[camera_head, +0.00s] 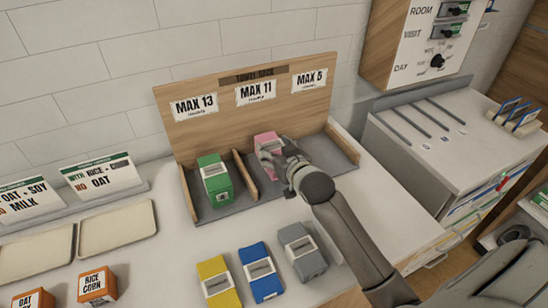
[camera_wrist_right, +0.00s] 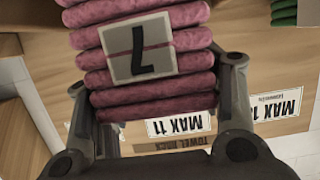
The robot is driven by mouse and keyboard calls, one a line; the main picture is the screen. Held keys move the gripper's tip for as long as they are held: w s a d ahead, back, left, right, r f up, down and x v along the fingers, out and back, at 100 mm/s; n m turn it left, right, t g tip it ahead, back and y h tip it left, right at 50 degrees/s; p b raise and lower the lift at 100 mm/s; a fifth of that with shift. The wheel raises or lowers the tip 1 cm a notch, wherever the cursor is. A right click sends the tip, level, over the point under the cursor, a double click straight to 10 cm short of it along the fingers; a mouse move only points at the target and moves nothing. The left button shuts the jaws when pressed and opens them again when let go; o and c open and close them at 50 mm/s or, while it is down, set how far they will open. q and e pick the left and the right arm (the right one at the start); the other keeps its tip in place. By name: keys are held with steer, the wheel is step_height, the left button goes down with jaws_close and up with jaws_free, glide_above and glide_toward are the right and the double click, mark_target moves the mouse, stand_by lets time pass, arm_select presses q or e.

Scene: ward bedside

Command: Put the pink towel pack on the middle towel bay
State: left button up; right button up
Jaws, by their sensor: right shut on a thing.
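My right gripper (camera_head: 279,160) is shut on the pink towel pack (camera_head: 267,141) at the middle bay of the wooden towel rack (camera_head: 215,135), below the MAX 11 label (camera_head: 256,92). My left gripper is not in view.
A green pack (camera_head: 214,180) stands in the left bay, past a wooden divider (camera_head: 245,180). The right bay (camera_head: 325,155) looks empty. Yellow (camera_head: 219,282), blue (camera_head: 260,272) and grey (camera_head: 302,252) packs stand in front. Two trays (camera_head: 117,228) lie at left.

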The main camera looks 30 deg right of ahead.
step_height(320, 180, down, 3)
steer(key=shift+w+a+f+p, duration=0.1)
steer(key=shift+w+p, duration=0.05)
steer(key=shift+p, duration=0.3)
steer(key=shift+f, duration=0.15)
steer(key=o, duration=1.3)
steer(key=shift+f, duration=0.1)
steer(key=shift+b+v, duration=0.65)
steer(key=shift+v, duration=3.2)
steer(key=shift+w, duration=0.1)
